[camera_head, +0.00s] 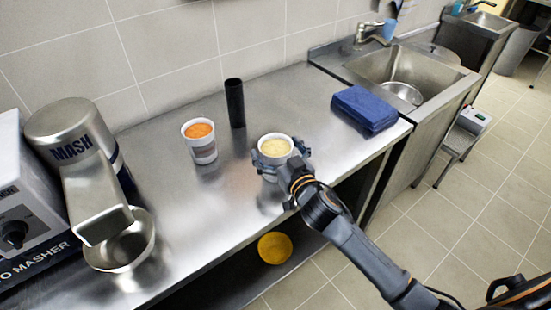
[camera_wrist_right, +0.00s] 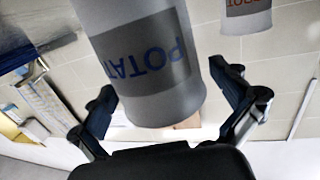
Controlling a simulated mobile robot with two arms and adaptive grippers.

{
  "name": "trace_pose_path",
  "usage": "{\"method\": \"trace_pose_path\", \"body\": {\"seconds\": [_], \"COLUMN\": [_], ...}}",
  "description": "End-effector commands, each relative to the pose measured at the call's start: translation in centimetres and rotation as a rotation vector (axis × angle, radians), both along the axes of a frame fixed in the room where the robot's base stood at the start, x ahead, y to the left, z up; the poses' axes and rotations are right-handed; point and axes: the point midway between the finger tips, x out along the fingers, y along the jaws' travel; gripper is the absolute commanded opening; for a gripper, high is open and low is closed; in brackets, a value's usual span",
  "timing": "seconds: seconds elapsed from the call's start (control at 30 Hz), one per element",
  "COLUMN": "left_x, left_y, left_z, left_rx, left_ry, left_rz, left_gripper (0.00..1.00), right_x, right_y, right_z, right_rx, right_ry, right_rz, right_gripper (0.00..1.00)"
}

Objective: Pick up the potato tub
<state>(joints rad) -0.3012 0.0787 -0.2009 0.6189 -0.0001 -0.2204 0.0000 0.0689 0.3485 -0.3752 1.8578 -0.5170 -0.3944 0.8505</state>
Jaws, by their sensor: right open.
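The potato tub (camera_head: 275,145) is a white tub with pale yellow contents, upright on the steel counter. In the right wrist view the tub (camera_wrist_right: 150,60) fills the upper middle, its dark label with blue letters upside down. My right gripper (camera_head: 281,160) is around the tub, one finger on each side. In the right wrist view its fingers (camera_wrist_right: 170,90) are spread wide, with a visible gap at least on the left side. My left gripper is in neither view.
A second white tub with orange contents (camera_head: 200,142) stands to the left, near a black cylinder (camera_head: 235,103). A masher (camera_head: 85,165) with a steel bowl (camera_head: 125,255) is at far left. Blue folded cloths (camera_head: 365,107) lie right, before the sink (camera_head: 405,68). A yellow bowl (camera_head: 275,248) is below.

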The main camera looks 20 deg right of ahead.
Motion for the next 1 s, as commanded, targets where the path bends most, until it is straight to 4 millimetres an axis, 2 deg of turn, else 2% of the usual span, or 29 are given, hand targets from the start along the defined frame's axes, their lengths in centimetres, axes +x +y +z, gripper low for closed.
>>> {"method": "trace_pose_path", "body": {"seconds": [0.13,0.17,0.4,0.5,0.77,1.0], "left_x": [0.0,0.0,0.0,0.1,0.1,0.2], "left_y": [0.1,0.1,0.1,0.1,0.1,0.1], "left_z": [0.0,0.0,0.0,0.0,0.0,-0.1], "left_rx": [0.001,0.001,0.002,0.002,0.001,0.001], "left_ry": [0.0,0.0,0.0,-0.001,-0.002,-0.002], "left_rz": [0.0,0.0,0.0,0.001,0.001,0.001], "left_gripper": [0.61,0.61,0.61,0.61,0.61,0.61], "right_x": [0.0,0.0,-0.1,0.0,0.0,0.0], "right_y": [0.0,0.0,0.0,0.0,0.0,0.0], "right_z": [0.0,0.0,0.0,0.2,0.3,2.3], "right_rx": [0.0,0.0,0.0,0.001,0.0,0.0], "right_ry": [0.0,0.0,0.0,-0.004,-0.005,-0.008], "right_rz": [0.0,0.0,0.0,0.001,0.001,0.001], "right_gripper": [1.0,0.96,0.47,0.29,0.29,0.29]}}
